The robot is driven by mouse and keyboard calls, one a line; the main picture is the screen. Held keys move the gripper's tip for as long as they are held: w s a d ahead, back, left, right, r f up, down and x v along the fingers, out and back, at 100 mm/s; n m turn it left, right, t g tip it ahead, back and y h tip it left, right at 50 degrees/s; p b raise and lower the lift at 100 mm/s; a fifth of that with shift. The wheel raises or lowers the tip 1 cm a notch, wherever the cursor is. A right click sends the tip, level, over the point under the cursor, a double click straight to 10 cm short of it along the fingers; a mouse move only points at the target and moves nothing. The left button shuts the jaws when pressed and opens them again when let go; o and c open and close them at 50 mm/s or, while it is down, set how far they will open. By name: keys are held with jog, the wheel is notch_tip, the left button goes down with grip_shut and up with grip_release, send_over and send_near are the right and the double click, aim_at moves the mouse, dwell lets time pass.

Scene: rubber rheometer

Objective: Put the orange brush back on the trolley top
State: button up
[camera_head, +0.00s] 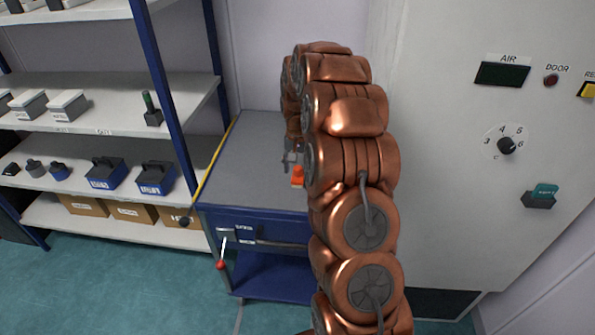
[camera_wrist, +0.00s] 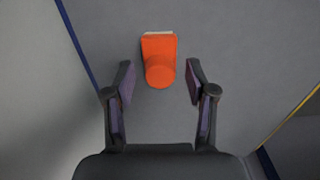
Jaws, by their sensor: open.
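The orange brush (camera_wrist: 159,60) stands on the grey trolley top (camera_head: 250,150), with a pale edge showing at its far side in the wrist view. In the head view the orange brush (camera_head: 298,176) shows near the front of the top, partly hidden by my arm. My gripper (camera_wrist: 158,82) is open, with one finger on each side of the brush and a clear gap to both. The fingers do not touch it. In the head view my gripper (camera_head: 290,158) is mostly hidden behind my arm.
A blue-framed shelf (camera_head: 170,92) with boxes and weights stands left of the trolley. A grey machine cabinet (camera_head: 440,170) with a dial and AIR panel stands at the right. A red-knobbed lever (camera_head: 221,264) sticks out from the trolley's front. The trolley top's left part is clear.

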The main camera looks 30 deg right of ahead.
aim_at(298, 168)
notch_tip(298, 168, up, 10)
jog(key=b, duration=0.3)
jog(key=s+a+r+n, duration=0.25)
jog(key=s+a, duration=0.35)
jog(key=a, duration=0.3)
jog(key=s+a+f+n, duration=0.1)
jog(key=s+a, duration=0.4)
jog(key=s, duration=0.5)
jog(key=s+a+f+n+g, duration=0.1)
jog(key=s+a, duration=0.4)
jog(key=s, duration=0.6)
jog(key=s+a+f+n, duration=0.1)
jog(key=s+a+n, duration=0.2)
jog(key=s, duration=0.7)
jog(key=shift+s+a+f+n+g, duration=0.3)
jog(key=shift+s+a+n+g, duration=0.1)
jog(key=shift+a, duration=0.6)
jog(key=shift+r+p, duration=0.5)
jog(key=shift+p, duration=0.15)
